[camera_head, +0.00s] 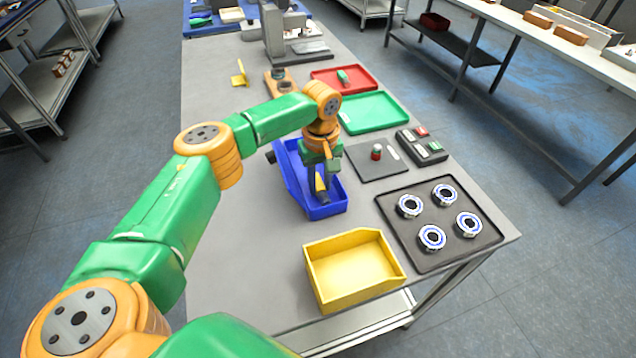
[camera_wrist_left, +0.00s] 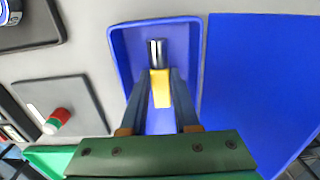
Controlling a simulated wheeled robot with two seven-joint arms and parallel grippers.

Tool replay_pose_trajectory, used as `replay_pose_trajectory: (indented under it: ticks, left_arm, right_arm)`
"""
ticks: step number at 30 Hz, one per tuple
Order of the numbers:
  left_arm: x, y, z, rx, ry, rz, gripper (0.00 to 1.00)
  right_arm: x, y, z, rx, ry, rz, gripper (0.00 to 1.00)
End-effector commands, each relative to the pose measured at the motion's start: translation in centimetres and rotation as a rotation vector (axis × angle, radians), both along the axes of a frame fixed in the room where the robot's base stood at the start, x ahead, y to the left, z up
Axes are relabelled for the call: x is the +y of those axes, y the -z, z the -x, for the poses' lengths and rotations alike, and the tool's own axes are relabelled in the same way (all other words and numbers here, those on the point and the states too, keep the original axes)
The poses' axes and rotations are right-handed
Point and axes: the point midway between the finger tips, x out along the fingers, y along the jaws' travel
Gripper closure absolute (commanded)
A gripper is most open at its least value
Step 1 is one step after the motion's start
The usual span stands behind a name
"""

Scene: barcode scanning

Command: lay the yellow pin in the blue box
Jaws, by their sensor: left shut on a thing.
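The blue box (camera_head: 327,212) stands on the grey table, left of the dark bearing tray. My left gripper (camera_head: 320,192) points down over the box's near part. Its fingers are shut on the yellow pin (camera_wrist_left: 161,90), and the pin also shows between them in the head view (camera_head: 320,184). In the left wrist view the pin has a yellow body and a dark, shiny metal end, and lies within the outline of the blue box (camera_wrist_left: 119,50). I cannot tell whether it touches the box floor. My right gripper is out of view.
A yellow bin (camera_head: 352,270) stands at the near table edge. A dark tray (camera_head: 470,250) holds several ringed bearings. A dark mat (camera_head: 372,168) with a red-and-green pin (camera_head: 376,152), a green tray (camera_head: 375,118) and a red tray (camera_head: 360,88) lie beyond.

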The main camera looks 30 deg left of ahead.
Motion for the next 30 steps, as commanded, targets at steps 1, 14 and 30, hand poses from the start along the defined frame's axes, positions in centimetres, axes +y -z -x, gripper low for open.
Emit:
replay_pose_trajectory:
  ticks: [1, 14, 30]
  left_arm:
    - [0.0, 0.1, 0.0, 0.001, 0.000, 0.001, 1.00]
    - [0.0, 0.5, 0.0, 0.000, 0.000, 0.000, 0.41]
    - [-0.1, -9.6, -0.1, -0.004, 0.000, 0.002, 0.41]
  right_arm:
    - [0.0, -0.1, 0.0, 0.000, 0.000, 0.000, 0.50]
    - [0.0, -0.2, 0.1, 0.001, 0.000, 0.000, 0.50]
    - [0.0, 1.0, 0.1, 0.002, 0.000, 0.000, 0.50]
